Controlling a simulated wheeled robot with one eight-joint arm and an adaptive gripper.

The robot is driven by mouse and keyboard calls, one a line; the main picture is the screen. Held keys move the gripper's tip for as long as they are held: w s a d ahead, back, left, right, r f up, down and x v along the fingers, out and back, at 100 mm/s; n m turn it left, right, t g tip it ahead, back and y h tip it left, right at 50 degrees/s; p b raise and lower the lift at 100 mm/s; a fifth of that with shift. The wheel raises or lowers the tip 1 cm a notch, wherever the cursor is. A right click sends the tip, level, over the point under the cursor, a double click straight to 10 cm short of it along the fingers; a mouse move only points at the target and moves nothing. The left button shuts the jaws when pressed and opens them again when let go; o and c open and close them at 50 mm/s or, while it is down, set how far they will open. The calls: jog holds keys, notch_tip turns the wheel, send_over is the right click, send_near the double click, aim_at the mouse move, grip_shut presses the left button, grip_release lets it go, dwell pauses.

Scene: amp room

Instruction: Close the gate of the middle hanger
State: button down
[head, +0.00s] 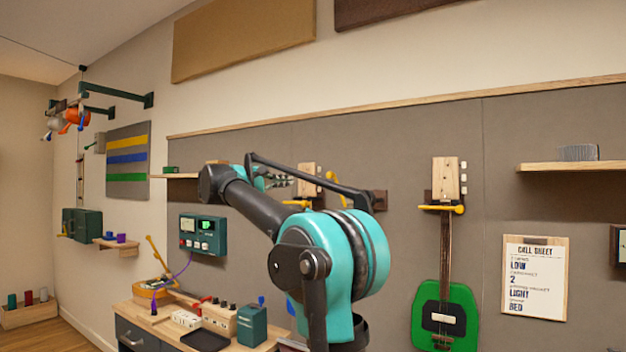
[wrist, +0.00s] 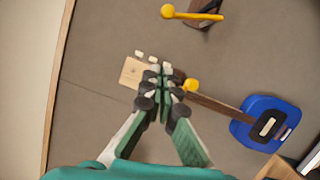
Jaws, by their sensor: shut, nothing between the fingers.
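The middle hanger (head: 379,200) is a dark wall bracket, empty, partly behind my arm in the head view. Its yellow gate (head: 335,180) stands up and open. In the wrist view the hanger (wrist: 204,12) is at the top edge, with the gate (wrist: 190,15) lying lengthwise across the turned picture. My gripper (wrist: 161,75) is shut and empty, in front of the blue guitar's headstock (wrist: 132,72), beside the middle hanger and apart from its gate. In the head view my gripper (head: 279,181) is partly hidden by my arm.
The blue guitar (wrist: 262,122) hangs on the left hanger, its yellow gate (head: 297,203) across. The green guitar (head: 445,315) hangs on the right hanger under a yellow gate (head: 441,209). A shelf (head: 570,166) juts out at right. A cluttered bench (head: 150,330) stands lower left.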

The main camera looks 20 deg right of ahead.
jog(key=w+d+r, duration=0.1)
jog(key=d, duration=1)
jog(key=shift+d, duration=0.35)
jog(key=shift+r, duration=0.1)
jog(key=shift+s+d, duration=0.1)
jog(key=shift+d, duration=0.05)
